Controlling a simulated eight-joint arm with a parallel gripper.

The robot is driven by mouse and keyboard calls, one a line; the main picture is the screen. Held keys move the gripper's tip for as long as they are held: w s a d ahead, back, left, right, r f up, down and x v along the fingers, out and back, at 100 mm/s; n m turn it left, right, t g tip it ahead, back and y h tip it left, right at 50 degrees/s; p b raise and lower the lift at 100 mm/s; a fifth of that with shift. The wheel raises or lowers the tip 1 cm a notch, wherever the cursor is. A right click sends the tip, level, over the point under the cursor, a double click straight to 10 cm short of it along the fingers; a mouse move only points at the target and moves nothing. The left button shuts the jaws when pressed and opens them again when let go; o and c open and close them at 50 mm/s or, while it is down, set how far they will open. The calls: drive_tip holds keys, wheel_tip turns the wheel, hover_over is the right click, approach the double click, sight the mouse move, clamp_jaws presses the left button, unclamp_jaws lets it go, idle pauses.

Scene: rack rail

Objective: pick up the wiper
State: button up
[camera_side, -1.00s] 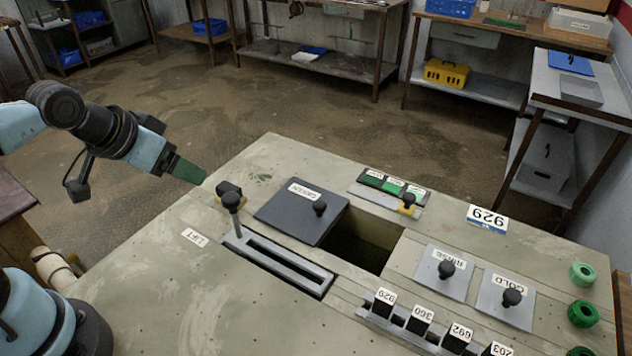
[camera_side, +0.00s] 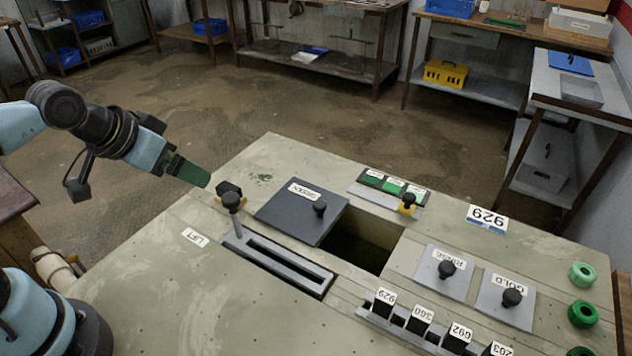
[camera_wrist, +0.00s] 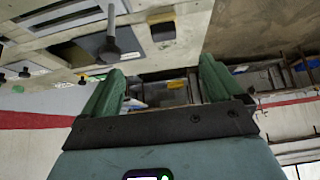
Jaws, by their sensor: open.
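No thing in view can be surely named as the wiper. A small black block with a yellow base (camera_side: 230,190) sits at the bench's far left edge, behind the lever; it may be the wiper, but I cannot tell. It also shows in the wrist view (camera_wrist: 162,25). My gripper (camera_side: 208,182) is in the air at the bench's left edge, left of the first block. In the wrist view its green fingers (camera_wrist: 158,72) are apart with nothing held between them.
A lever with a black knob (camera_side: 232,202) stands upright at the end of a slotted rail (camera_side: 280,265). A dark lid (camera_side: 295,212) with a knob partly covers an opening (camera_side: 358,248). Knobbed plates and a row of numbered tabs are at right. The bench's front left (camera_side: 170,290) is clear.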

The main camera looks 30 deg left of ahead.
drive_tip(key=g, duration=0.7)
hover_over(228, 187)
drive_tip(key=f, duration=0.8)
drive_tip(key=shift+s+a, duration=0.2)
drive_tip(key=shift+s, duration=0.1)
drive_tip(key=shift+w+d+f, duration=0.1)
drive_tip(key=shift+w+f, duration=0.05)
drive_tip(key=shift+f, duration=1.15)
drive_tip(key=shift+w+f, duration=0.15)
drive_tip(key=shift+f, duration=1.15)
drive_tip(key=shift+c, duration=0.4)
drive_tip(key=c, duration=1.1)
drive_tip(key=shift+o, duration=0.2)
drive_tip(key=shift+r, duration=0.15)
